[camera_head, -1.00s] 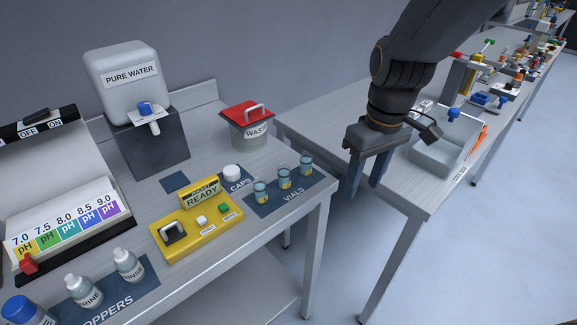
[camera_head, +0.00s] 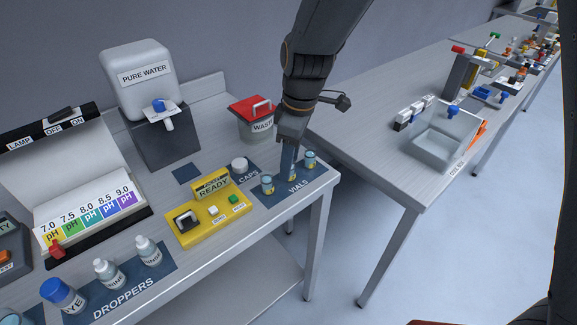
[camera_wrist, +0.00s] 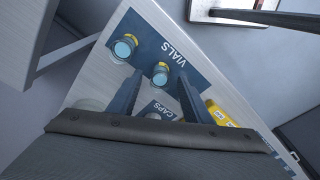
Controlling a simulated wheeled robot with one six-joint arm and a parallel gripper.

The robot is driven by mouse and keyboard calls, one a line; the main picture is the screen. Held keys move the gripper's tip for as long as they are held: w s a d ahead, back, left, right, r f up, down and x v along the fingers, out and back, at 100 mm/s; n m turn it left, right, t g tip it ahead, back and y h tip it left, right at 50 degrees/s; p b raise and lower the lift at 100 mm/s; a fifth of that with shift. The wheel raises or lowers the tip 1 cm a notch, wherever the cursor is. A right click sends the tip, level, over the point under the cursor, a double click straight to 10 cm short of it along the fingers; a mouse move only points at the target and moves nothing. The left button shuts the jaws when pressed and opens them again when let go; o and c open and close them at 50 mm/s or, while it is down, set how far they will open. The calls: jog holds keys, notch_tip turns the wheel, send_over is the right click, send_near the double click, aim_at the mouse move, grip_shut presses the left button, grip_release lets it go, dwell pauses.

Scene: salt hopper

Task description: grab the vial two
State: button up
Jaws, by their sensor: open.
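The vials are small, clear and blue-topped with yellow on them, standing on a dark blue mat (camera_head: 296,189) marked VIALS. My gripper (camera_head: 290,173) is open and points down over the middle of the row. In the head view the left vial (camera_head: 267,184) and right vial (camera_head: 310,160) show, while my finger mostly hides the middle vial. In the wrist view the middle vial (camera_wrist: 160,72) lies between my two fingertips (camera_wrist: 160,80), and another vial (camera_wrist: 124,48) is outside them. The third vial is not clear there. No number shows on the vials.
A white cap (camera_head: 239,165) on the CAPS mat and a yellow READY meter (camera_head: 205,215) stand left of the vials. A red-lidded waste bin (camera_head: 252,120) is behind.

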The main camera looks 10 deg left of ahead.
jog(key=shift+a+f, duration=0.1)
jog(key=shift+f, duration=0.65)
jog(key=c, duration=1.1)
jog(key=shift+c, duration=0.2)
